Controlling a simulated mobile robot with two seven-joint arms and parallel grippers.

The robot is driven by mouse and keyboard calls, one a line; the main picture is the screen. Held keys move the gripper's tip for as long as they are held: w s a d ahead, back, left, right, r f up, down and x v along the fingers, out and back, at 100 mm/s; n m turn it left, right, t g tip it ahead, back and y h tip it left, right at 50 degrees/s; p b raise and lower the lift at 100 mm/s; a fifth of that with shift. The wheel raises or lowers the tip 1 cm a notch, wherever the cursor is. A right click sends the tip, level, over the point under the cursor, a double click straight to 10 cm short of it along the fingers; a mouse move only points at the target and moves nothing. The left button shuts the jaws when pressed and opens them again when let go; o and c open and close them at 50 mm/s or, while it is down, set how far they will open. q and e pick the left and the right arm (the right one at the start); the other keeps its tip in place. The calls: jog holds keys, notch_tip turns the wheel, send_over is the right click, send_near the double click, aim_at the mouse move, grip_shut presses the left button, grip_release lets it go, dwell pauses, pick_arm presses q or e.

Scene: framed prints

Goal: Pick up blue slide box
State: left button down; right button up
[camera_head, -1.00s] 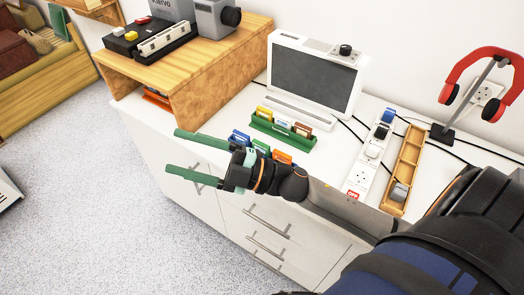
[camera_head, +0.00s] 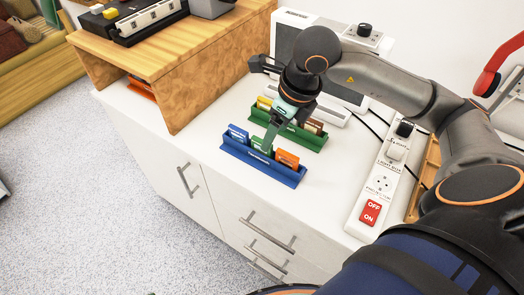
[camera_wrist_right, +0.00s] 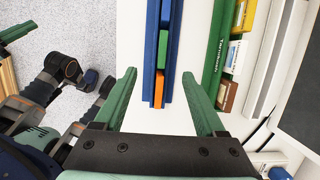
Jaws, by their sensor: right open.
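The blue slide box (camera_head: 262,165) is a long blue rack on the white cabinet top, holding a blue (camera_head: 238,134), a green (camera_head: 262,145) and an orange insert (camera_head: 287,159). In the right wrist view the blue slide box (camera_wrist_right: 149,60) runs upward between the fingers of my right gripper (camera_wrist_right: 159,78). That gripper is open and empty, pointing down at the box; contact cannot be told. In the head view my right gripper (camera_head: 272,132) covers part of the inserts. At the left edge of the wrist view, green finger parts appear to be my left gripper (camera_wrist_right: 18,31), cut off.
A green rack (camera_head: 307,138) with inserts stands close behind the blue one. A wooden stand (camera_head: 180,70) is to the left, a white screen unit (camera_head: 290,45) behind. A power strip (camera_head: 378,190) lies to the right. Bare cabinet top lies in front of the box.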

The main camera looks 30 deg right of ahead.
aim_at(262, 155)
jog(key=x, duration=0.3)
jog(key=shift+f, duration=0.15)
jog(key=f, duration=0.1)
jog(key=w+f, duration=0.2)
jog(key=shift+w+a+f, duration=0.1)
jog(key=shift+a+f, duration=0.25)
jog(key=shift+w+f+b, duration=0.15)
jog(key=shift+f+b, duration=0.15)
jog(key=shift+f, duration=0.3)
jog(key=shift+c, duration=0.4)
grip_shut()
jog(key=shift+r, duration=0.1)
